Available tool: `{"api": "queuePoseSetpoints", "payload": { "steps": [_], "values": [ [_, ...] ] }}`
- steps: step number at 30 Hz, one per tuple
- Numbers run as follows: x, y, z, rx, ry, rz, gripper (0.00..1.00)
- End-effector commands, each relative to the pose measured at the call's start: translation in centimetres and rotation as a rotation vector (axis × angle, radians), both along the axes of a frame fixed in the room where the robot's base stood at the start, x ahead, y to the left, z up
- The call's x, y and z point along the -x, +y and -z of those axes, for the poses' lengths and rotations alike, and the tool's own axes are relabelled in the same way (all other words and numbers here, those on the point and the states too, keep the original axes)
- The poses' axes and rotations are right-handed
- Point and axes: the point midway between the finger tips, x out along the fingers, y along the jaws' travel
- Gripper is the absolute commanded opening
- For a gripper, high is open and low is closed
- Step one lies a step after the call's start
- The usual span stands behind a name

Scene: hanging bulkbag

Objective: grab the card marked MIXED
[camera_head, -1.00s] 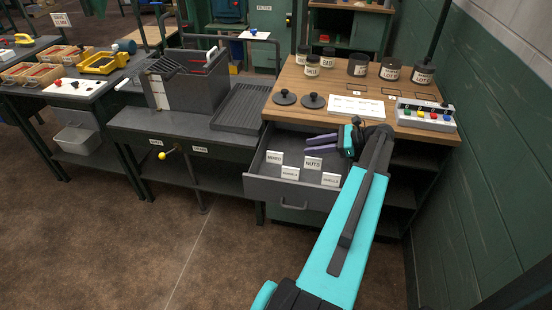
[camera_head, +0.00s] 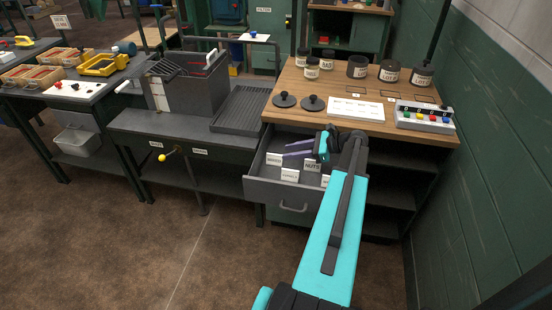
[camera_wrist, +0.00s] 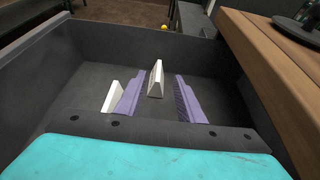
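The MIXED card (camera_head: 273,159) is a small white card standing in the back left of the open grey drawer (camera_head: 262,190). My gripper (camera_head: 286,149) is over the drawer, pointing left toward that card, with its two purple fingers apart. In the wrist view, my open fingers (camera_wrist: 157,82) have a white card (camera_wrist: 156,80) standing in line with the gap between them, seen nearly edge-on. It appears to be the MIXED card, but its text is not readable there. The NUTS card (camera_head: 312,166) stands just in front of the fingers in the head view. A white card (camera_wrist: 112,98) shows outside the left finger.
Another white card (camera_head: 289,175) stands at the drawer's front, and one more is partly hidden by my arm. The wooden worktop (camera_head: 300,88) edges the drawer's far side, with jars, black lids and a button box (camera_head: 425,117) on it. The drawer walls are close around my gripper.

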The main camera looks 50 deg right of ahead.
Motion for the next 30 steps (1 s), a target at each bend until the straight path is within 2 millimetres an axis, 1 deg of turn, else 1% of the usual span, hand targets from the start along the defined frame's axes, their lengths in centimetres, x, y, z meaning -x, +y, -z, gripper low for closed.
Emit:
{"api": "queuePoseSetpoints", "payload": {
  "steps": [14, 17, 25, 30],
  "values": [
    [-0.5, 0.4, 0.2, 0.0, 0.0, -0.002, 0.35],
    [-1.1, 0.8, 0.4, 0.0, 0.0, -0.002, 0.35],
    [-3.5, 2.5, 1.6, -0.001, -0.001, -0.003, 0.35],
    [-4.3, 2.9, 1.9, 0.001, -0.002, -0.002, 0.35]
  ]
}}
